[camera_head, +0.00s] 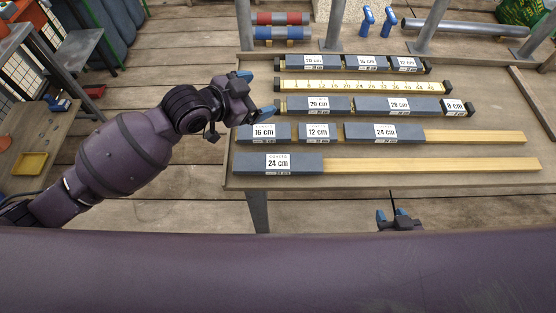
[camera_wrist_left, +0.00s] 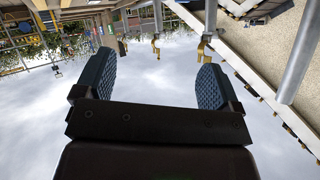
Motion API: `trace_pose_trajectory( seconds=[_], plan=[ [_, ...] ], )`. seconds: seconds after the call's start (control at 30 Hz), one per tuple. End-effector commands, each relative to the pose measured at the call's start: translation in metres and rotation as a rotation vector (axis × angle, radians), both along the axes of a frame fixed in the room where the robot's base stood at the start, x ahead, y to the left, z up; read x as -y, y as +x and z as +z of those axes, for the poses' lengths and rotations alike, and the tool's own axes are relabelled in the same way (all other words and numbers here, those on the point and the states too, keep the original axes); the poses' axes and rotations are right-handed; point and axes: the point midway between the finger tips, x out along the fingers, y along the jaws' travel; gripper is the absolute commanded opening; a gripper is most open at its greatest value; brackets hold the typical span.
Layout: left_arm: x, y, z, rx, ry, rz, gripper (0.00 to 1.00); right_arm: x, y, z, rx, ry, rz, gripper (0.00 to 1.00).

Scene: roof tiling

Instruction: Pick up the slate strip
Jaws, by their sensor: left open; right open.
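Several dark grey slate strips with white length labels lie in rows on the bench (camera_head: 258,180). The front row holds one 24 cm strip (camera_head: 300,168). Behind it lie a 16 cm (camera_head: 282,138), a 12 cm (camera_head: 318,139) and a 24 cm strip (camera_head: 360,138). Further back are two more rows, including a 28 cm strip (camera_head: 370,104). I cannot tell which one the task means. My left gripper (camera_head: 257,94) is open at the bench's left edge, beside the row ends; the left wrist view shows its jaws (camera_wrist_left: 153,82) apart and empty. My right gripper (camera_head: 400,214) is open and empty, in front of the bench.
A yellow ruler (camera_head: 365,87) lies between the back rows. Wooden battens (camera_head: 440,165) run right from the front rows. Red and blue rolls (camera_head: 282,27), blue-handled tools (camera_head: 367,21) and a grey pipe (camera_head: 460,27) lie behind. Metal posts rise at the back.

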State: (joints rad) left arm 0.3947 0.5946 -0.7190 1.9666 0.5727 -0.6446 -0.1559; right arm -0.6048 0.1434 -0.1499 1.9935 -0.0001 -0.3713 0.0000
Motion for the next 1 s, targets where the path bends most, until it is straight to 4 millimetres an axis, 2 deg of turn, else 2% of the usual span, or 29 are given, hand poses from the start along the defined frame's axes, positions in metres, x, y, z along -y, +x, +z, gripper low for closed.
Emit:
trace_pose_trajectory(
  seconds=[0.07, 0.17, 0.3, 0.5, 0.63, 1.0],
  plan=[
    [0.006, -0.005, 0.002, -0.046, 0.095, -0.089, 0.89, 0.000, 0.002, 0.006, 0.006, -0.001, 0.001, 0.43],
    [0.005, -0.021, -0.011, -0.146, 0.223, -0.202, 0.89, 0.000, 0.005, 0.010, 0.011, 0.000, 0.001, 0.43],
    [-0.006, -0.050, -0.034, -0.292, 0.357, -0.337, 0.89, -0.001, 0.007, 0.013, 0.018, 0.000, 0.003, 0.43],
    [-0.017, -0.080, -0.052, -0.409, 0.442, -0.466, 0.89, -0.001, 0.008, 0.013, 0.018, 0.000, 0.003, 0.43],
    [-0.014, -0.085, -0.061, -0.422, 0.456, -0.494, 0.89, -0.001, 0.006, 0.011, 0.015, 0.000, 0.003, 0.43],
    [0.011, -0.084, -0.099, -0.419, 0.454, -0.492, 0.89, 0.001, -0.003, 0.004, -0.003, 0.000, -0.002, 0.43]
  ],
)
